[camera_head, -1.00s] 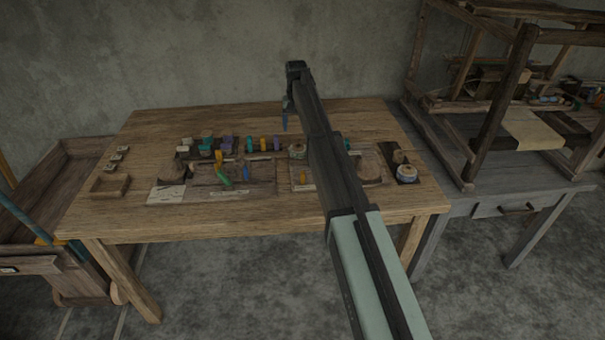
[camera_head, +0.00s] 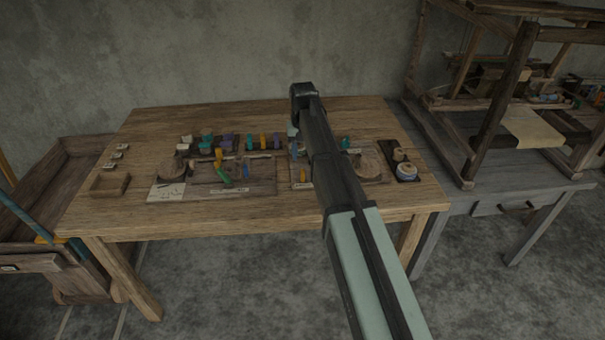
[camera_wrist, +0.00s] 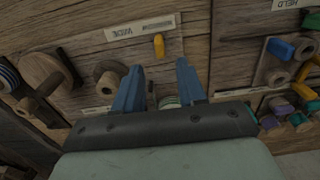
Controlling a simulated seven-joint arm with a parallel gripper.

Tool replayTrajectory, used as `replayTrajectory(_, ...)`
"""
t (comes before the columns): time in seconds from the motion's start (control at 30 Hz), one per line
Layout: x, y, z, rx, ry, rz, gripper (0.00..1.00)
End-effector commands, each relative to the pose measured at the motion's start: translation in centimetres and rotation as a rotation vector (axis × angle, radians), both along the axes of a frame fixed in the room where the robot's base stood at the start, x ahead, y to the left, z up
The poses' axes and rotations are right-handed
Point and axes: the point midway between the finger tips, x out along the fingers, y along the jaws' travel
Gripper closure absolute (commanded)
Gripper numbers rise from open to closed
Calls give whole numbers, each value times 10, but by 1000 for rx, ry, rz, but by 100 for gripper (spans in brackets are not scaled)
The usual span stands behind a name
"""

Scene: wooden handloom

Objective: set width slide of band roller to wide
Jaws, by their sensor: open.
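A small orange tab (camera_wrist: 159,46) stands on a wooden board beside a pale label (camera_wrist: 140,28), whose lettering is upside down and appears to read WIDE. The tab appears to be the width slide; it also shows in the head view (camera_head: 302,175) near the front left of the right-hand board (camera_head: 325,185). My gripper (camera_head: 294,152) is over that board's back left part. In the wrist view my gripper (camera_wrist: 158,75) has its two blue fingers apart, with nothing held between them. The tab is just beyond the fingertips, apart from them. My arm hides the board's middle.
A round wooden part (camera_head: 368,167) stands right of my arm. A pale-topped spool (camera_head: 406,171) sits in a dark tray. The left board (camera_head: 262,180) holds green and blue tabs. Several coloured pegs stand behind it. The table's front strip is clear.

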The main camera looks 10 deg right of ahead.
Motion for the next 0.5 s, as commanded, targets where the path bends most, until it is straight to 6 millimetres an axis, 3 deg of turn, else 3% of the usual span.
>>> replayTrajectory(0.2,-1,0,-39,0,2,-1,60)
replayTrajectory(0.5,0,0,-77,0,0,-1,60)
